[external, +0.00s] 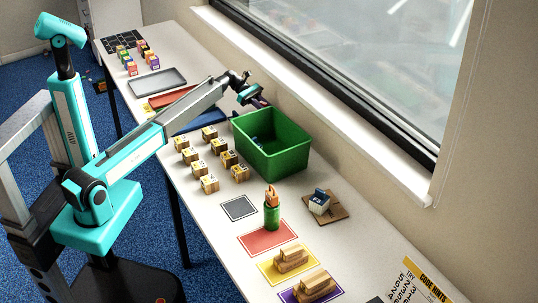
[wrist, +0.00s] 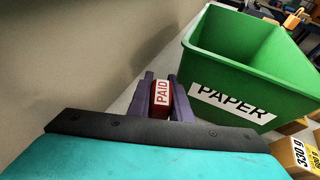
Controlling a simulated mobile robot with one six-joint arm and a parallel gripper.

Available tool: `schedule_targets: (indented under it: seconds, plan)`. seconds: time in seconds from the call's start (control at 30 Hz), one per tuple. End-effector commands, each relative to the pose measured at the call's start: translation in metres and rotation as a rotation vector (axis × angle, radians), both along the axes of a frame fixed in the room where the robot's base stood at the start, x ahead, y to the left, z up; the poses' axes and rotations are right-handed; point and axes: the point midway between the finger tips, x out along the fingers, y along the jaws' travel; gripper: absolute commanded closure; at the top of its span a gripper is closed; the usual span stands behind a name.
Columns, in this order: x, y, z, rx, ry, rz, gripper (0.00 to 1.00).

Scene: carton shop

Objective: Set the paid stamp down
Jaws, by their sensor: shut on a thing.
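The paid stamp (wrist: 161,100) is a dark red block with a white label reading PAID. In the wrist view it sits between the two purple fingers of my gripper (wrist: 161,83), which are shut on it. In the external view my gripper (external: 257,98) is at the end of the outstretched arm, beyond the green bin and near the window wall. The stamp cannot be made out clearly there. I cannot tell whether its underside touches the white table (external: 190,215).
The green bin (external: 285,164), labelled PAPER, stands close beside my gripper. Several wooden weight blocks (external: 209,184) stand left of it. A grey tray (external: 157,82) lies farther back. Coloured mats (external: 262,243) bearing wooden pieces and a green bottle-like item (external: 272,216) are in front.

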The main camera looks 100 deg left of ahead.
Motion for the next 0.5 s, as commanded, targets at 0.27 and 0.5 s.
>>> schedule_targets:
  seconds: [0.27, 0.5]
  plan:
    - [0.0, 0.0, -0.019, 0.001, 0.0, 0.001, 1.0]
    - [0.0, 0.0, -0.019, 0.001, 0.0, 0.001, 1.0]
